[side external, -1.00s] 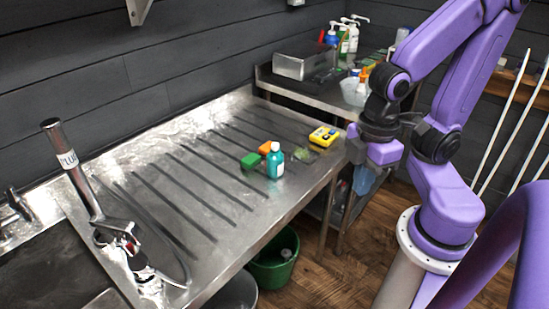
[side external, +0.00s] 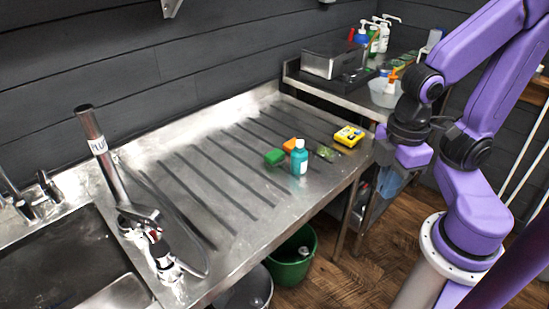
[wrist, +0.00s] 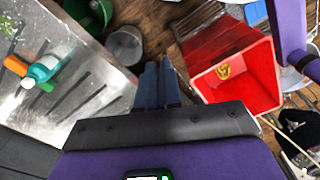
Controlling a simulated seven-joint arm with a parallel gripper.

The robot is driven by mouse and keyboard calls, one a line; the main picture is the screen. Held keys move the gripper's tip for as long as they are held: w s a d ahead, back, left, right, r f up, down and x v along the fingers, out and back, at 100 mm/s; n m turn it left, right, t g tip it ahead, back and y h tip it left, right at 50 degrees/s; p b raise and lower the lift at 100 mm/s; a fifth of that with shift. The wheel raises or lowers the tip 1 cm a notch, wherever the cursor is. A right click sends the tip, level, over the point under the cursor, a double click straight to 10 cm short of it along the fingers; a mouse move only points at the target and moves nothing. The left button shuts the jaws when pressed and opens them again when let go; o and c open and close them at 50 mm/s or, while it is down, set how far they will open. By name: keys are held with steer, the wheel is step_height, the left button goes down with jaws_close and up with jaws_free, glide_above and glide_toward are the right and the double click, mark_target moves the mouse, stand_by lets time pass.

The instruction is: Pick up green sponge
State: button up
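The green sponge (side external: 275,157) lies on the ribbed steel draining board (side external: 215,195).
A yellow box (side external: 349,136) and a flat greenish item (side external: 327,153) lie right of the bottle. A tall tap (side external: 103,155) stands at left. A green bucket (side external: 290,262) is on the floor. The wrist view shows a red bin (wrist: 273,95). The board's middle is clear.

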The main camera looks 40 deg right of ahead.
steer(key=o, duration=1.1)
steer(key=shift+w, duration=0.1)
steer(key=w+a+r+m, duration=0.1)
steer(key=w+a+m, duration=0.1)
steer(key=w+m, duration=0.35)
steer(key=w+a+r+m, duration=0.1)
steer(key=w+a+m, duration=0.1)
steer(key=w+m, duration=0.35)
steer(key=m, duration=2)
glide_above(275, 153)
step_height(275, 153, down, 4)
steer(key=f, duration=0.1)
step_height(275, 153, down, 11)
steer(key=shift+s+f, duration=0.1)
steer(key=shift+s, duration=0.05)
steer(key=shift+a+f, duration=0.1)
steer(key=shift+f, duration=2.65)
